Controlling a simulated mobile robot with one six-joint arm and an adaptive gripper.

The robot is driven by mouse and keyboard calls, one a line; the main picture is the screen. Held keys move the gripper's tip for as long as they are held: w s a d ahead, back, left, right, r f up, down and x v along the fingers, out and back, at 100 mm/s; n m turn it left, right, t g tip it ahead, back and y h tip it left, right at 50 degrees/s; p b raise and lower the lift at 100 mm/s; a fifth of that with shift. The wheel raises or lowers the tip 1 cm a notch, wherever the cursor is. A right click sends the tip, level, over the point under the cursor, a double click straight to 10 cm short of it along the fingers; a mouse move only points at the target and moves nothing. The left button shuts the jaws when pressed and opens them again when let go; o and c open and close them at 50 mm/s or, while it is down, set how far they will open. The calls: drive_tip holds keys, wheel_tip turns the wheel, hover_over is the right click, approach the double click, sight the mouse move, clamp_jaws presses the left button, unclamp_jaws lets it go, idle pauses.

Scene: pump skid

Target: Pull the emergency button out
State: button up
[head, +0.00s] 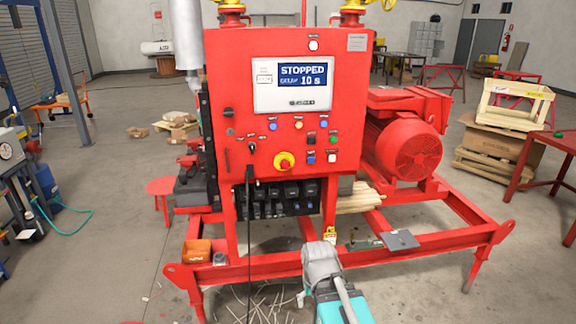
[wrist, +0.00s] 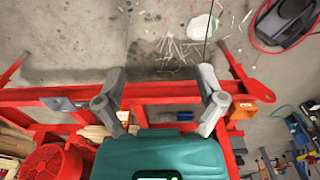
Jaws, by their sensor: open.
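The emergency button (head: 284,161) is a red mushroom knob on a yellow ring, low in the middle of the red control panel (head: 240,125) in the head view. It is unobstructed there, but whether it is pressed in or out cannot be told. The screen (head: 293,84) above reads STOPPED, DELAY 10 s. My gripper (wrist: 160,78) is open and empty in the wrist view, its two grey fingers spread above the red skid frame. The button does not show in that view. In the head view my grey and teal arm end is low in front, well below and apart from the button.
A black cable (head: 249,215) hangs from the panel left of the button. Other small buttons and a black connector block (head: 278,198) surround it. The red skid rail (head: 400,243) crosses in front, with an orange box (head: 197,251) on its left. The red motor (head: 405,145) stands right.

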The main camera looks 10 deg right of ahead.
drive_tip(key=w+a+t, duration=0.1)
drive_tip(key=w+a, duration=0.1)
drive_tip(key=w, duration=0.1)
drive_tip(key=t+b, duration=1)
drive_tip(key=t, duration=1.1)
approach(285, 165)
drive_tip(key=shift+v, duration=1.45)
drive_tip(key=shift+f+p, duration=0.15)
drive_tip(key=shift+p, duration=0.15)
drive_tip(key=p+x, duration=0.5)
drive_tip(key=x, duration=0.8)
drive_tip(key=shift+w+d, duration=0.1)
drive_tip(key=shift+w, duration=0.25)
